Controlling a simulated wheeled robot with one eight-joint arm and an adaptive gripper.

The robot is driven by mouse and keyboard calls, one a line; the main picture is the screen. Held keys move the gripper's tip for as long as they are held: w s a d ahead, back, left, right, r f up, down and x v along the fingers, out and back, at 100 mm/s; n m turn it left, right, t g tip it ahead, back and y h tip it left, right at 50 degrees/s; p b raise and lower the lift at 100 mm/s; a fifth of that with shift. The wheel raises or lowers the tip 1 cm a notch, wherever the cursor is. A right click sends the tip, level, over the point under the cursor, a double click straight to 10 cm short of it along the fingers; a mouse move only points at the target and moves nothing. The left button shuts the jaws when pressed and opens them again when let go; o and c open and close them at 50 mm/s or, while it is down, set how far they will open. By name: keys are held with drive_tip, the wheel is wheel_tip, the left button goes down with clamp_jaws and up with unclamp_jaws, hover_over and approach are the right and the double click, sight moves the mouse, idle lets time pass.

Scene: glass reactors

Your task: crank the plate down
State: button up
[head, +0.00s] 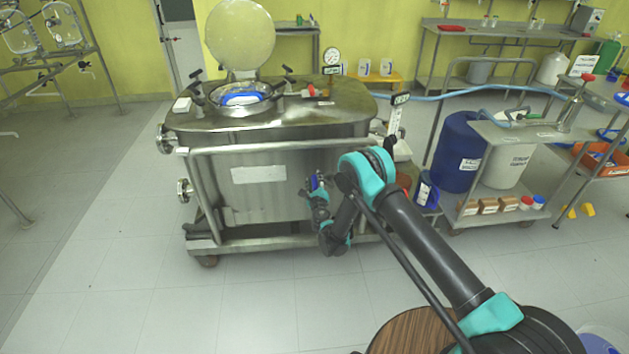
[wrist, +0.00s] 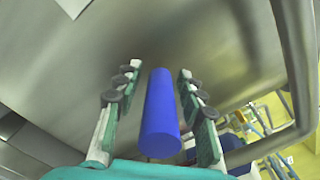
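A blue cylindrical handle (wrist: 160,112) fills the middle of the wrist view, its round end towards the camera. It looks like the crank's grip; the rest of a crank is hidden. My gripper (wrist: 158,78) is open, with one finger on each side of the handle and gaps showing on both sides. In the head view my gripper (head: 318,188) is in front of the steel vessel's side (head: 285,205), and only a little blue shows there. A round, pale translucent plate (head: 240,34) stands upright above the vessel top; I cannot tell whether it is the task's plate.
A steel rail (head: 255,147) runs along the vessel's front above my gripper. A blue drum (head: 458,150) and a white drum (head: 508,160) stand on a cart to the right. A hose (head: 440,97) crosses behind. The floor (head: 110,250) at the left is clear.

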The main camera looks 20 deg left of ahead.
drive_tip(key=shift+r, duration=0.1)
wheel_tip(320, 180, up, 10)
drive_tip(key=shift+f, duration=0.1)
idle(0.6)
